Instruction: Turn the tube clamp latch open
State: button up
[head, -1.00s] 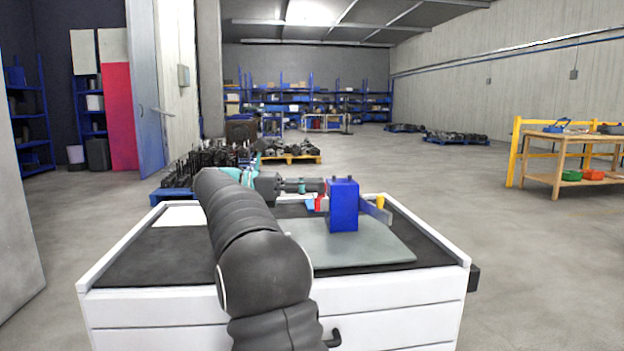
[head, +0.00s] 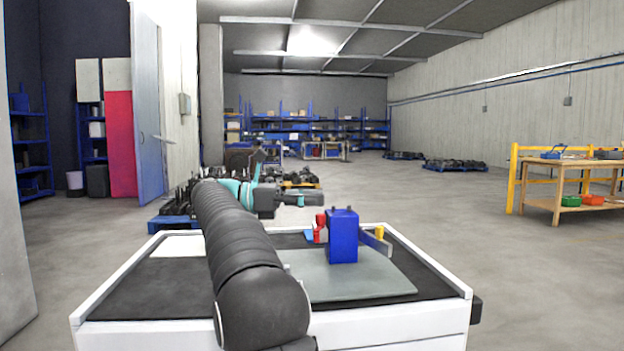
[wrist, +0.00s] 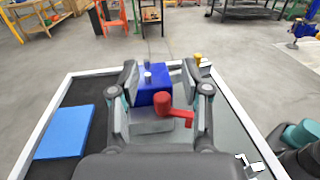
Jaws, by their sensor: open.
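A blue block (head: 343,238) stands upright on a grey plate on the cart. A red latch with a round knob (head: 319,225) sits at its left side. In the wrist view the red latch (wrist: 171,106) lies in front of the blue block (wrist: 152,80), its handle pointing right. My gripper (head: 306,200) is above and left of the block in the head view. In the wrist view my gripper (wrist: 160,78) is open, its fingers appearing on either side of the block and latch. I see no clear contact. The tube is not clearly visible.
The grey plate (head: 345,288) lies on the cart's black top. A grey bar (head: 376,243) with a yellow knob (head: 379,232) is right of the block. A blue flat panel (wrist: 65,132) lies left in the wrist view. A white rim (head: 432,264) edges the cart.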

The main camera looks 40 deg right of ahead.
jog(key=shift+r, duration=2.85)
